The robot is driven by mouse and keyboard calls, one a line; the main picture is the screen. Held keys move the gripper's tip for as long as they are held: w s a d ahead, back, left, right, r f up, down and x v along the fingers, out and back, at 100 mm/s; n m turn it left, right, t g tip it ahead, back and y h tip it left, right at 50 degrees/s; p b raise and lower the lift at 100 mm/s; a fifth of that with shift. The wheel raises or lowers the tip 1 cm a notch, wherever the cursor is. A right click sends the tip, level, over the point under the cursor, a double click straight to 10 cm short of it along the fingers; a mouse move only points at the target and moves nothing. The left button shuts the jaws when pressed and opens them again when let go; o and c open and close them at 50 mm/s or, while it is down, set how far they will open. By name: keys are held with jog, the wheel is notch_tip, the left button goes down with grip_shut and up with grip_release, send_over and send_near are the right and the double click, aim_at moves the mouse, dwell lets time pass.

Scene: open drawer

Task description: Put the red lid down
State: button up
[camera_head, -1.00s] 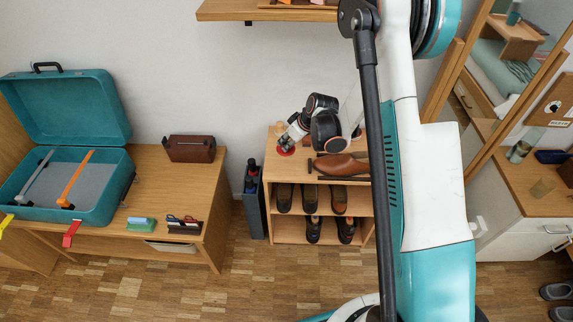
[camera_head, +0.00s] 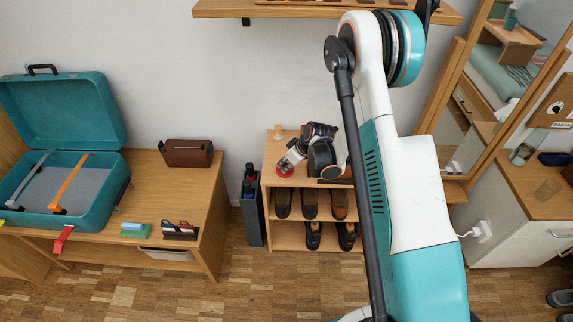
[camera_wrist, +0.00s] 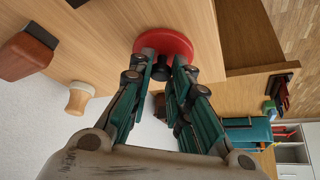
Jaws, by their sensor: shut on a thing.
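The red lid (camera_wrist: 165,44) is a round disc with a dark knob. In the wrist view my gripper (camera_wrist: 161,66) is shut on that knob, with a green-sided finger on either side. In the head view the red lid (camera_head: 284,168) shows below my gripper (camera_head: 292,156), over the front left part of the shoe shelf's top (camera_head: 274,178). The lid lies close to the top's edge in the wrist view. I cannot tell whether its underside touches the wood. Part of the lid is hidden by my fingers.
A pale wooden knob-shaped thing (camera_wrist: 79,98) and a brown block (camera_wrist: 27,54) stand on the shelf top. Shoes (camera_head: 310,204) fill the shelf below. A dark bin with bottles (camera_head: 252,213) stands left. A bench holds a teal suitcase (camera_head: 98,196) and a brown case (camera_head: 186,153).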

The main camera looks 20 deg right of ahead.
jog(key=shift+f, duration=0.1)
jog(key=o, duration=0.8)
